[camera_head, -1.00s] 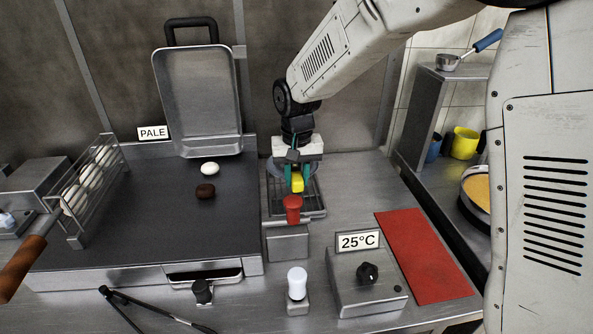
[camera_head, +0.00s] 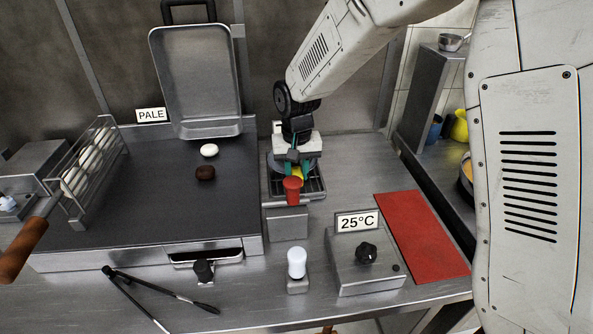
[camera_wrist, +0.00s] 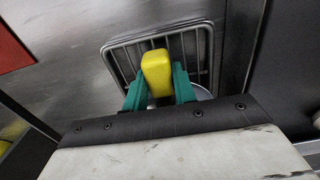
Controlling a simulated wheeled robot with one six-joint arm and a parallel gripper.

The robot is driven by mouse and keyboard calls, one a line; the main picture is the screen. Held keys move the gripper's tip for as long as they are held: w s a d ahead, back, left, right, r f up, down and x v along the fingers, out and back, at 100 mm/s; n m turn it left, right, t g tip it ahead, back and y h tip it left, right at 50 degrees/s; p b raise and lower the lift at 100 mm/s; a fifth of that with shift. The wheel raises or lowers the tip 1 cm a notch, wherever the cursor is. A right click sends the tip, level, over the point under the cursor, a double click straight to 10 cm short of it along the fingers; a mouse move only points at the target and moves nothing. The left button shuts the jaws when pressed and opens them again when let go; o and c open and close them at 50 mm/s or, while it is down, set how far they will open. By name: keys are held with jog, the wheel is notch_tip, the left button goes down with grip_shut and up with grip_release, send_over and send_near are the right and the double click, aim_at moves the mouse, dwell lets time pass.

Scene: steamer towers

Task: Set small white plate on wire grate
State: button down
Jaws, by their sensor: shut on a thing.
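My gripper (camera_head: 297,170) points down over the wire grate (camera_head: 317,191), behind the red cup-like piece. Its green fingers are shut on a yellow block (camera_wrist: 157,73), which looks like a grip on the small white plate. The plate's pale rim (camera_wrist: 201,92) shows beside a finger in the wrist view; most of the plate is hidden by my gripper. The grate (camera_wrist: 108,58) extends beyond the yellow block in the wrist view. I cannot tell whether the plate touches the grate.
A red cup-like piece (camera_head: 292,188) stands close in front of the gripper. A dark griddle (camera_head: 130,205) with white and brown pieces is at left. A dial box (camera_head: 365,262) and red mat (camera_head: 420,235) lie to the right. The counter behind the mat is clear.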

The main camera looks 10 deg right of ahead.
jog(key=shift+f, duration=0.45)
jog(key=c, duration=1.1)
grip_release()
jog(key=shift+o, duration=0.2)
jog(key=shift+s+r, duration=0.1)
jog(key=shift+r, duration=3.8)
